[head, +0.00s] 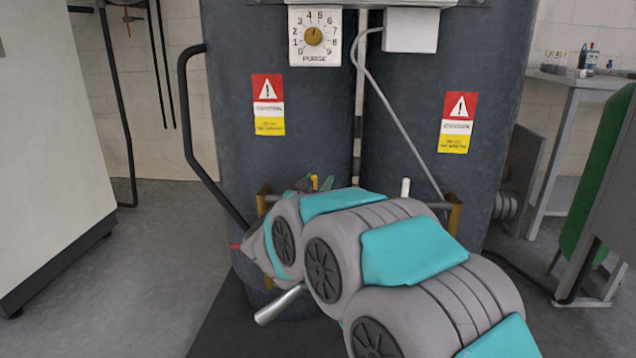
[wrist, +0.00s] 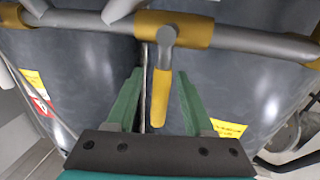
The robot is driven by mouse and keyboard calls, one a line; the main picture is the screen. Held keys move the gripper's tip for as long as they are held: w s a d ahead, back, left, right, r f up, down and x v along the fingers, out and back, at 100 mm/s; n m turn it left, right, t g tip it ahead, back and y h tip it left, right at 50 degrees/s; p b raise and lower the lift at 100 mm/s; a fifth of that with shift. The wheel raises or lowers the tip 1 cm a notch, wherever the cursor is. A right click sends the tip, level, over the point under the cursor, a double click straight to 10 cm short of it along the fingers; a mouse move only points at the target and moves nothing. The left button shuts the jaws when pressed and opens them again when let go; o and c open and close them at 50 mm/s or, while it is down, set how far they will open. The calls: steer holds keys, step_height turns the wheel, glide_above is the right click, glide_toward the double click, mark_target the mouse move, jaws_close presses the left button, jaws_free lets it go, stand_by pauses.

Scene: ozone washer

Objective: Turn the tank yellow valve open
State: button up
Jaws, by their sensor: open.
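The yellow valve handle (wrist: 160,98) shows in the wrist view, hanging from a grey joint under a yellow collar on the pipe (wrist: 245,38). My gripper (wrist: 159,78) is open, with one green finger on each side of the handle. The handle lies between the fingers in the picture; I see a gap on both sides and no contact. How deep it sits between them I cannot tell. In the head view a small yellow piece (head: 315,182) shows beside the green fingers, in front of the dark tanks (head: 400,130). My arm hides most of the valve there.
The pipe runs across the front of both tanks, with brass-coloured brackets (head: 454,214) in the head view. A curved black hose (head: 195,140) runs down the left tank. A purge dial (head: 314,36) sits higher up. A silver lever-like piece (head: 279,304) is below my arm.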

steer(key=shift+w, duration=0.1)
jaws_close()
stand_by(0.4)
stand_by(1.0)
